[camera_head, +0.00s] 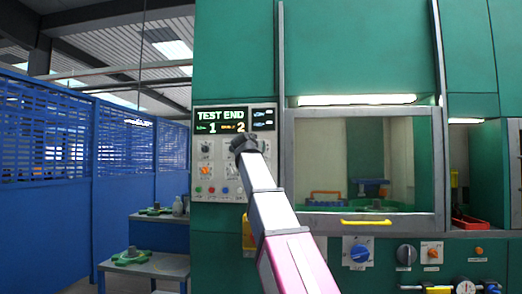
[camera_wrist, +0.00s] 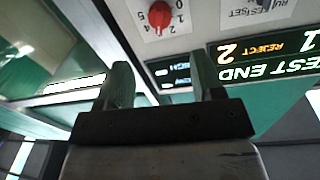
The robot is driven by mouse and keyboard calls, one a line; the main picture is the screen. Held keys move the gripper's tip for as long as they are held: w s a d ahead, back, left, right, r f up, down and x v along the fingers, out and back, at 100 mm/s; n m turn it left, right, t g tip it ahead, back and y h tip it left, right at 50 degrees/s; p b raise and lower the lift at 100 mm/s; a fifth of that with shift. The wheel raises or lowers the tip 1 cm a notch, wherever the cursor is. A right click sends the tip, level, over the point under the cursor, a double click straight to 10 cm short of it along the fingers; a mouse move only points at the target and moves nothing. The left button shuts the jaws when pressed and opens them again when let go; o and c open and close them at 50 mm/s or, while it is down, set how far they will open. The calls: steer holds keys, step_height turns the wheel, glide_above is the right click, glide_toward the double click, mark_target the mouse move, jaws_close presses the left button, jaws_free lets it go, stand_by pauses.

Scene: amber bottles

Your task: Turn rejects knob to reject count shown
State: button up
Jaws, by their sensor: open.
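The control panel (camera_head: 222,183) is on the green machine's left front. Its display (camera_head: 220,121) reads TEST END, with 1 and 2. In the wrist view the display (camera_wrist: 262,52) is upside down and shows REJECT beside the 2. A red knob (camera_wrist: 160,14) with a scale including 0, 1, 2 and 4 shows at the top of the wrist view. Its name label is out of view and I cannot read its setting surely. My gripper (camera_wrist: 160,80) is open and empty, with its fingers apart from the knob. In the head view my gripper (camera_head: 243,143) covers part of the panel.
A black RUN/RESET knob (camera_wrist: 262,5) sits beside the red one. An orange knob (camera_head: 204,170) and several buttons are lower on the panel. A window with a yellow handle (camera_head: 366,222) is to the right. A blue fence (camera_head: 45,180) stands left.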

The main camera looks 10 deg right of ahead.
steer(key=x, duration=1)
steer(key=c, duration=0.9)
